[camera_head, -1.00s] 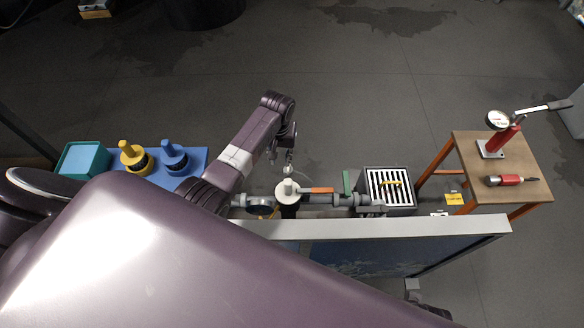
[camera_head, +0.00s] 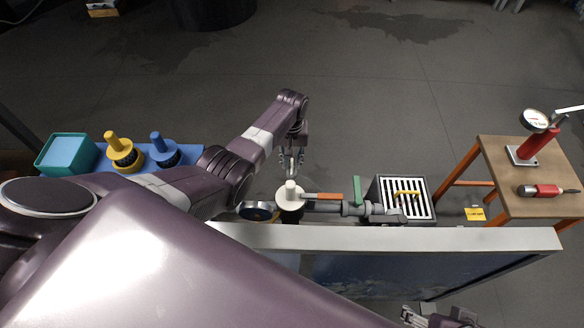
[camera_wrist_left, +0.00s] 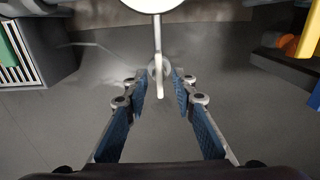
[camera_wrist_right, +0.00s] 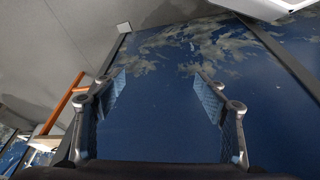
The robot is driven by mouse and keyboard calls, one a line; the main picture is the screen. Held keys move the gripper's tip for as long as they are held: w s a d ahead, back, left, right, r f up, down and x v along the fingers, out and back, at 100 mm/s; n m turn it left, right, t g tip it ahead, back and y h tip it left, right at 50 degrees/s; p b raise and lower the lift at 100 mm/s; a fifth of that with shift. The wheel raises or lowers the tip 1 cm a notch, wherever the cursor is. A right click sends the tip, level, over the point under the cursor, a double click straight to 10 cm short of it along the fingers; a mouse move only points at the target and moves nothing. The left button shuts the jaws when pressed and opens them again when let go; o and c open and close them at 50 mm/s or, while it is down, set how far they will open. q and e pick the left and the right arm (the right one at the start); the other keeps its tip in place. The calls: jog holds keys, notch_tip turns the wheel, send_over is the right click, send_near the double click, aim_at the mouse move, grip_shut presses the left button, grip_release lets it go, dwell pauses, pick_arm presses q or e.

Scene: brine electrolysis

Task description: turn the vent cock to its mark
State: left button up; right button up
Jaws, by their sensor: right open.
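A white capped cylinder (camera_head: 289,198) stands on the grey pipe line (camera_head: 325,205) behind the panel's top edge. In the left wrist view a pale stem (camera_wrist_left: 158,45), perhaps the vent cock's handle, runs from a white round body (camera_wrist_left: 150,3) at the top edge to a rounded end. My left gripper (camera_head: 292,162) is just beyond the cylinder. Its open fingers (camera_wrist_left: 160,80) lie on either side of the stem's end; contact is not clear. The cock's mark cannot be made out. My right gripper (camera_wrist_right: 160,80) is open and empty, facing the blue panel (camera_wrist_right: 165,110).
An orange lever (camera_head: 322,196) and a green handle (camera_head: 357,188) sit along the pipe. A grated box (camera_head: 404,198) is to their right. A wooden table (camera_head: 500,190) holds a red gauge pump (camera_head: 535,145). A blue tray (camera_head: 195,152) with a teal box (camera_head: 67,154) is left.

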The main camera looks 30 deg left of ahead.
pick_arm(q)
jog(key=shift+w+f+b, duration=0.15)
jog(key=shift+f+b, duration=0.3)
jog(key=shift+f, duration=0.5)
pick_arm(e)
jog(key=w+a+r+t, duration=0.2)
jog(key=w+t, duration=0.1)
jog(key=w, duration=0.3)
jog(key=shift+w+y, duration=0.4)
jog(key=shift+r, duration=0.1)
pick_arm(q)
grip_shut()
